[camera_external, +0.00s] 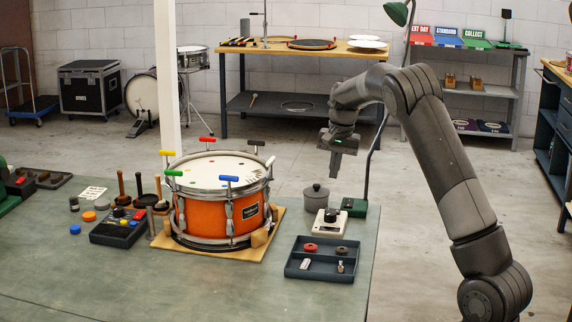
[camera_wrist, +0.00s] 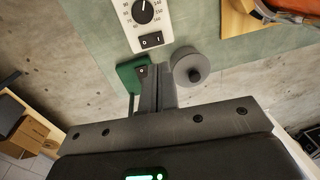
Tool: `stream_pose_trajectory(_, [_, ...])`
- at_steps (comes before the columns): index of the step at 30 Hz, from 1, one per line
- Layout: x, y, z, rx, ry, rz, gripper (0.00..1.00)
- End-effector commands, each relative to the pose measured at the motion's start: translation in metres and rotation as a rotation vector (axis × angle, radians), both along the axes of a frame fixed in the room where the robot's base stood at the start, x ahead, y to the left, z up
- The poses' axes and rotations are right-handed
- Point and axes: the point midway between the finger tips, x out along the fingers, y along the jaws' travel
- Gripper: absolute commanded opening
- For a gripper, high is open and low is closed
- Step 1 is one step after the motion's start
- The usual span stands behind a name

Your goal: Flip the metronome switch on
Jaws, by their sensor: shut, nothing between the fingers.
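The metronome (camera_external: 329,223) is a small white box with a black dial, standing on the green bench right of the drum. In the wrist view the metronome (camera_wrist: 128,28) is at the top, with a black rocker switch (camera_wrist: 152,40) marked 0 and 1 below the dial. I cannot tell which side is pressed. My gripper (camera_external: 335,176) is shut and empty, pointing down above the back right part of the bench, clear of the metronome. In the wrist view my gripper's fingers (camera_wrist: 156,70) end just below the switch in the picture, not visibly touching it.
A grey lidded pot (camera_external: 316,198) and a green lamp base (camera_external: 354,207) with its own small switch (camera_wrist: 142,71) stand close behind the metronome. The lamp's thin post rises beside my arm. A dark tray (camera_external: 290,270) lies in front; an orange drum (camera_external: 205,217) stands left.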

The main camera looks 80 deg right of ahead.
Motion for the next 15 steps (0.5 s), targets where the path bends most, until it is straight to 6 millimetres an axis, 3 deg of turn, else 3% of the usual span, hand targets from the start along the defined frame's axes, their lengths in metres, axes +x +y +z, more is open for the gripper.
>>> stream_pose_trajectory(6, [0.005, 0.001, -0.050, 0.003, 0.003, -0.002, 0.00])
stream_pose_trajectory(15, [0.011, 0.000, -0.089, 0.000, 0.000, -0.002, 0.00])
